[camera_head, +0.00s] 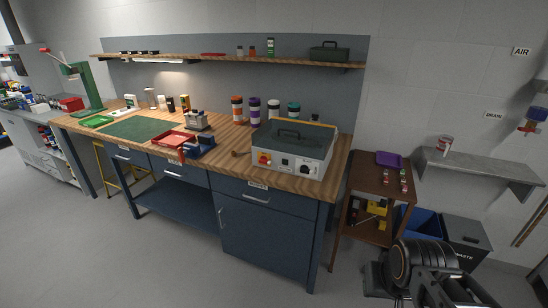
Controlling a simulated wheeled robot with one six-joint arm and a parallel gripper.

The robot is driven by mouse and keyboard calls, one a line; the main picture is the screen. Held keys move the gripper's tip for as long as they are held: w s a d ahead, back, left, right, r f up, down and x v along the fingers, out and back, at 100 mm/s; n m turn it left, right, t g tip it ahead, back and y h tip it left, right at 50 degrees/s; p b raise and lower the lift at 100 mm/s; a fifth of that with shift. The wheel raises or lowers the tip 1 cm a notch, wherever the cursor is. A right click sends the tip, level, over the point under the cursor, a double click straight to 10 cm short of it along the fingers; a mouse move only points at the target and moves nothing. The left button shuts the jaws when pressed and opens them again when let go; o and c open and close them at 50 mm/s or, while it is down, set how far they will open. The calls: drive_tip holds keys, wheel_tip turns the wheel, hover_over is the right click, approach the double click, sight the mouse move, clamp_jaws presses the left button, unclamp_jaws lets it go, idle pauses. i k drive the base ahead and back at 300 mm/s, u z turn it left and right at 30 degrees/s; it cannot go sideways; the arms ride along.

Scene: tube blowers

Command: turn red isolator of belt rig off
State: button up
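The belt rig (297,147) is a pale grey box with a dark lid and handle, standing at the right end of the wooden workbench. Its red isolator (264,158) is a small red knob on a yellow plate at the left of the front panel. The knob's exact angle is too small to tell. A black knob (305,170) sits at the right of the same panel. Dark parts of my arm (415,262) show at the lower right, well apart from the rig. My gripper's fingers cannot be made out clearly there, and nothing of mine touches the isolator.
The workbench (225,150) carries a red tray (174,138), a blue vise (199,147) and several jars behind. A brown cart (368,180) stands right of the bench, with a blue bin (420,222) beyond. The grey floor in front of the bench is clear.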

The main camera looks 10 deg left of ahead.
sight(263, 160)
drive_tip(key=u, duration=0.25)
drive_tip(key=i, duration=0.75)
drive_tip(key=u, duration=1.15)
drive_tip(key=i, duration=0.55)
drive_tip(key=u, duration=0.65)
